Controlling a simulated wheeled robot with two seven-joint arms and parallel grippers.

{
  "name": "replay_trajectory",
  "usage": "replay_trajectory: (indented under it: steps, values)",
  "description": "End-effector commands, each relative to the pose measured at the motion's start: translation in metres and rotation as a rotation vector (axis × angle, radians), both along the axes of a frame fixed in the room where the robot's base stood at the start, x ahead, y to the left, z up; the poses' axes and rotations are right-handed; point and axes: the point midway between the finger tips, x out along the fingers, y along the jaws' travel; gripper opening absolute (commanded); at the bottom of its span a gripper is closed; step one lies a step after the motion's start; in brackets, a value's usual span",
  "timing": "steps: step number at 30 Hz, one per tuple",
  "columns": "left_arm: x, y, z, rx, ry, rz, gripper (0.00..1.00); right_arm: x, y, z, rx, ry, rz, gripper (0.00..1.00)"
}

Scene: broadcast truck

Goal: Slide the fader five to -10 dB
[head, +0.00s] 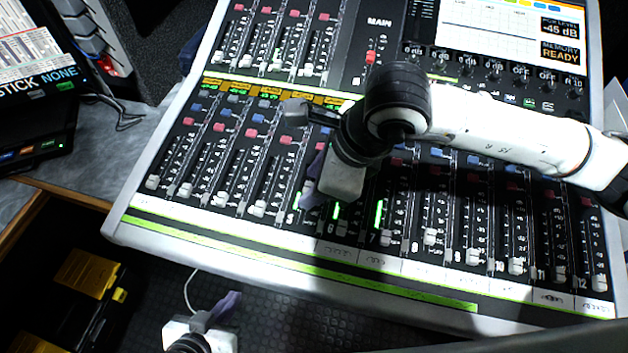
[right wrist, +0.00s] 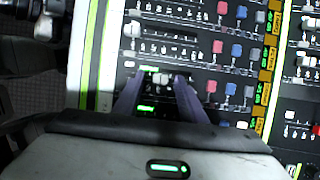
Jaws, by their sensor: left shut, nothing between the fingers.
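The mixing console (head: 140,222) has a lower row of channel faders with white caps, numbered along its near edge. In the right wrist view a pale fader cap (right wrist: 160,78), which looks like fader five, sits between my right gripper's purple fingers (right wrist: 158,88). The fingers are apart; I cannot tell whether they touch the cap. In the head view my right gripper (head: 313,182) is over channels five and six and hides that cap. The dB scale marks beside it are too small to read. My left gripper (head: 222,308) is shut and empty, off the console's near edge.
Neighbouring fader four's cap (head: 257,208) stands close on the left. Fader six's cap (head: 341,228) is on the right. A red MAIN fader (head: 370,57) and a screen (head: 490,30) are farther back. A black and yellow case (head: 85,275) is at lower left.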

Motion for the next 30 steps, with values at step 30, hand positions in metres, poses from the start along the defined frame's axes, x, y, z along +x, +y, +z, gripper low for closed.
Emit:
replay_trajectory:
  steps: [30]
  values:
    - [0.003,0.001,-0.005,0.002,-0.001,0.004,0.00,-0.025,-0.034,0.094,-0.001,0.001,-0.001,0.38]
